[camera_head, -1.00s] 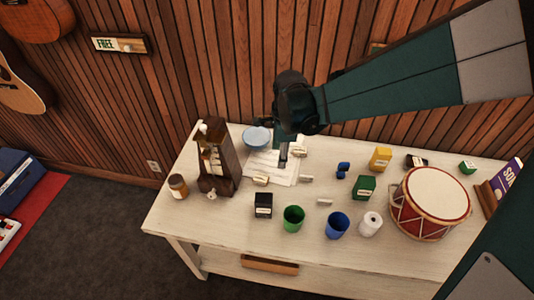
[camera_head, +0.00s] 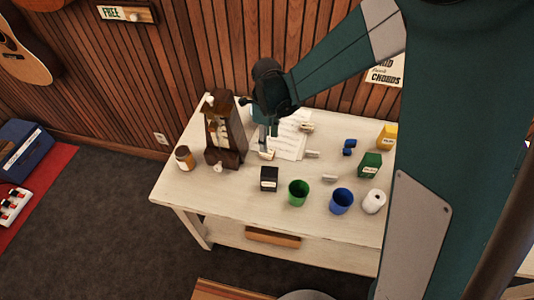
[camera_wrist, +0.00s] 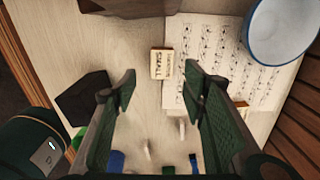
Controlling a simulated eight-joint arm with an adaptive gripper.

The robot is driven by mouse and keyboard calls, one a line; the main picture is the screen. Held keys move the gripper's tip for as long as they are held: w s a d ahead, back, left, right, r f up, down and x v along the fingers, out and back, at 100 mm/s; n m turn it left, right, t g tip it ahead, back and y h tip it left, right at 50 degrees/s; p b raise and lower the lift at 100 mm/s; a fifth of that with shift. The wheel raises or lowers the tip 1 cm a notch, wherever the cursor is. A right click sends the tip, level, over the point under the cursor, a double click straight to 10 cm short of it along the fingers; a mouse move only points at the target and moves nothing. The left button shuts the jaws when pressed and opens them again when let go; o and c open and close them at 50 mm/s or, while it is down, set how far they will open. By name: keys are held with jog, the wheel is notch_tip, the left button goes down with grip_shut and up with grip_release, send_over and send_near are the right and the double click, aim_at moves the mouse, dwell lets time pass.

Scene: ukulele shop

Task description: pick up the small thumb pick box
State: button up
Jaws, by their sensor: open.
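The small thumb pick box (camera_wrist: 162,64) is a little cream box with dark lettering, lying flat at the edge of the sheet music (camera_wrist: 222,62). In the head view the box (camera_head: 268,156) shows just below my fingertips, partly hidden by them. My gripper (camera_wrist: 160,90) is open and empty, fingers pointing down above the table. In the wrist view the box lies just past the fingertips, between their lines and apart from both. In the head view my gripper (camera_head: 268,142) hangs over the back left of the table, right of the dark metronome.
The metronome (camera_head: 223,130) stands close on the left and a blue bowl (camera_wrist: 282,28) behind. A black box (camera_head: 269,179), green cup (camera_head: 298,192) and blue cup (camera_head: 341,201) stand in front. Similar small pale boxes (camera_head: 306,127) lie nearby.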

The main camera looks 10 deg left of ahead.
jog(key=shift+f, duration=1.3)
jog(key=shift+f, duration=0.1)
jog(key=shift+w+f+b, duration=0.2)
jog(key=shift+f+b, duration=0.35)
jog(key=shift+f, duration=1.95)
jog(key=shift+c, duration=0.7)
jog(key=c, duration=0.7)
